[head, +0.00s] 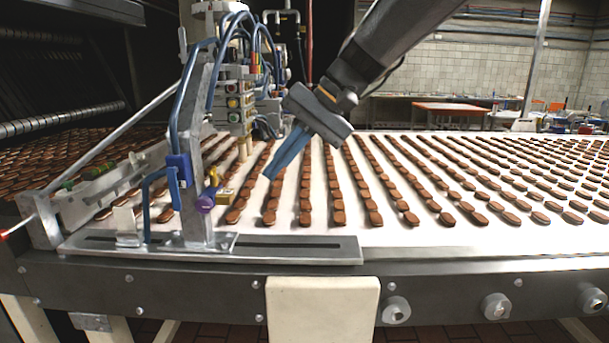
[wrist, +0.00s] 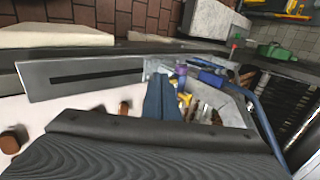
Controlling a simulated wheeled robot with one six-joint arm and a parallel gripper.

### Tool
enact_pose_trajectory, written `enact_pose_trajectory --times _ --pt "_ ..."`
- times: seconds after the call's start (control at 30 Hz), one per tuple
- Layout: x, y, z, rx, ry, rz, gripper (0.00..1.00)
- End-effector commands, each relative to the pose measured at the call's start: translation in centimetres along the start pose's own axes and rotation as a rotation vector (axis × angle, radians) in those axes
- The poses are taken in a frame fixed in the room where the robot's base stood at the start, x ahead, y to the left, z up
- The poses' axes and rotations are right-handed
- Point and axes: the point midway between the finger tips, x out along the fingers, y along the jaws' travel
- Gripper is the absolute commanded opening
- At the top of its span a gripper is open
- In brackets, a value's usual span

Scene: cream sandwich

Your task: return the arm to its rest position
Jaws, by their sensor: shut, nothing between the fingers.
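My gripper (head: 270,176) hangs from my dark arm in the head view, with its blue fingers pressed together. It points down and left above the white conveyor belt (head: 408,234), just right of the metal bracket with the blue hoses. Nothing shows between the fingers. In the wrist view the shut blue fingers (wrist: 159,84) point toward the purple knob and the bracket. Whether the fingertips touch anything cannot be told.
Rows of brown sandwich biscuits (head: 338,216) cover the belt. The metal bracket (head: 195,205) carries a purple knob (head: 205,201) and a yellow padlock (head: 224,195). A slotted plate (head: 290,250) lies along the front edge. The space above the belt at right is free.

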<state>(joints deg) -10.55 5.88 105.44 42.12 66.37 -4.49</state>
Motion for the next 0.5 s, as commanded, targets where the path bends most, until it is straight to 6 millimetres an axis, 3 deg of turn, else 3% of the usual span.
enact_pose_trajectory --times 0.27,0.37,0.5 --pt "1.5 6.4 1.1 0.039 0.020 0.118 0.00" --pt "2.1 9.6 1.8 0.053 0.029 0.178 0.00" --pt "3.1 15.5 3.7 0.070 0.039 0.287 0.00"
